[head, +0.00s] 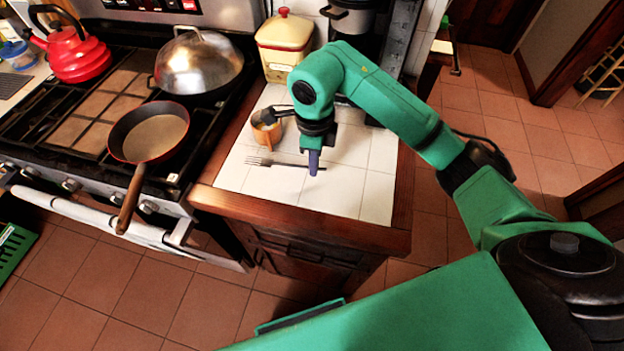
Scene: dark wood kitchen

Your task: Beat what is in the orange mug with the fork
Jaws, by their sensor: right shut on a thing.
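The orange mug (265,131) stands on the white tiled counter, left of my right gripper (314,166). Its inside is mostly hidden, so I cannot tell what it holds. The fork (268,161) lies in front of the mug, level, with its tines to the left and its handle to the right. My right gripper points down and is shut on the fork's handle. The fork appears at or just above the tiles; I cannot tell if it touches them. My left gripper is not in view.
A yellow canister with a red lid (284,42) and a dark appliance (350,22) stand behind. The stove at left holds a frying pan (150,136), a domed pan (198,62) and a red kettle (72,50). The front counter tiles (330,195) are clear.

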